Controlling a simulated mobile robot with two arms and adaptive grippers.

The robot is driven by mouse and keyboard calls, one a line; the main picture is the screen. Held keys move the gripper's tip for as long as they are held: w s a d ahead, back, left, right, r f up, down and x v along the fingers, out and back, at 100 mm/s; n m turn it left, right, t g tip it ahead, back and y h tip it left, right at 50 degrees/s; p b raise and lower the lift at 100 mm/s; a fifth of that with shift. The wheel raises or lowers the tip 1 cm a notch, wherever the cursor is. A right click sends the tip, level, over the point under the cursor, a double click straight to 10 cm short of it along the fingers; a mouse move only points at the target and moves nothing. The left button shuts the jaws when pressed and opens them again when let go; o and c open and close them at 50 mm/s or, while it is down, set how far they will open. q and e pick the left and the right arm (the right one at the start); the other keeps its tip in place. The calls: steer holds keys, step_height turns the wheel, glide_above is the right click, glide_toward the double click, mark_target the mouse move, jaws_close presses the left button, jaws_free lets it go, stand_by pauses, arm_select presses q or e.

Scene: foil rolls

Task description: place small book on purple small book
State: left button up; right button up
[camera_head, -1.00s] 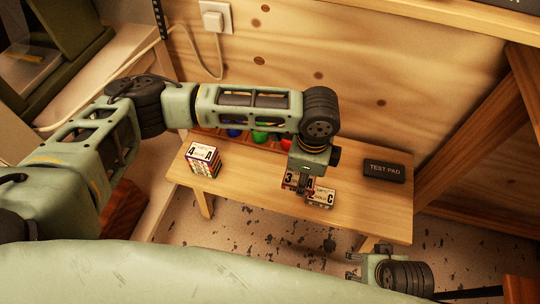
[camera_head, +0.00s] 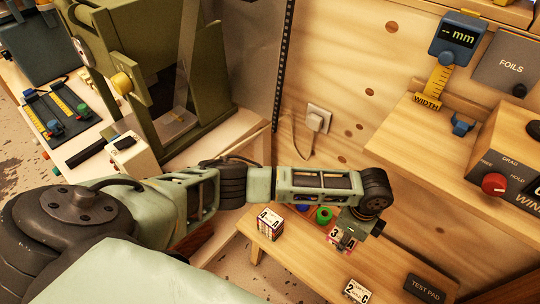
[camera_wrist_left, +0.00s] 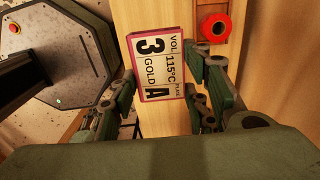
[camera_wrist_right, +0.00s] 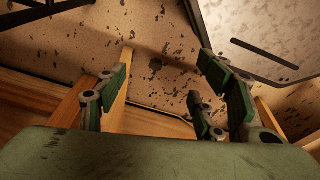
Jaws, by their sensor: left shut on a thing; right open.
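My left gripper (camera_head: 347,236) is shut on a small book (camera_head: 338,240) with a white label reading 3, A, GOLD and a dark pink edge. In the left wrist view the book (camera_wrist_left: 160,62) sits between the fingers, label toward the camera. It is over the bench's back part, right of a stack of small books (camera_head: 270,224) whose top label shows 4 and A. Another small book (camera_head: 357,290), labelled 2 and C, lies near the bottom edge. I cannot tell which book is the purple one. My right gripper (camera_wrist_right: 162,105) is open and empty in its wrist view.
The low bench (camera_head: 300,255) has bare wood between the stack and the 2 C book. A green roll (camera_head: 324,214) and a blue roll (camera_head: 302,208) stand behind; a red roll (camera_wrist_left: 215,27) shows in the left wrist view. A black test pad (camera_head: 424,288) lies right.

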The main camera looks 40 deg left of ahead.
arm_select(q)
steer(key=a+r+p, duration=0.3)
steer(key=a+p, duration=0.3)
arm_select(e)
steer(key=s+d+r+g+p, duration=0.1)
steer(key=s+r+p, duration=0.15)
steer(key=s, duration=0.35)
steer(key=s+d+r+p, duration=0.1)
steer(key=s+p, duration=0.2)
steer(key=s, duration=0.3)
arm_select(q)
steer(key=b, duration=0.8)
glide_above(273, 220)
steer(key=d, duration=0.1)
step_height(273, 220, down, 8)
steer(key=shift+r, duration=0.15)
steer(key=shift+a, duration=0.5)
step_height(273, 220, down, 4)
steer(key=b, duration=0.5)
steer(key=shift+a+f, duration=0.1)
steer(key=shift+f, duration=0.1)
steer(key=shift+w+r, duration=0.1)
arm_select(e)
step_height(273, 220, down, 13)
steer(key=shift+d+r, duration=0.15)
steer(key=shift+d, duration=0.05)
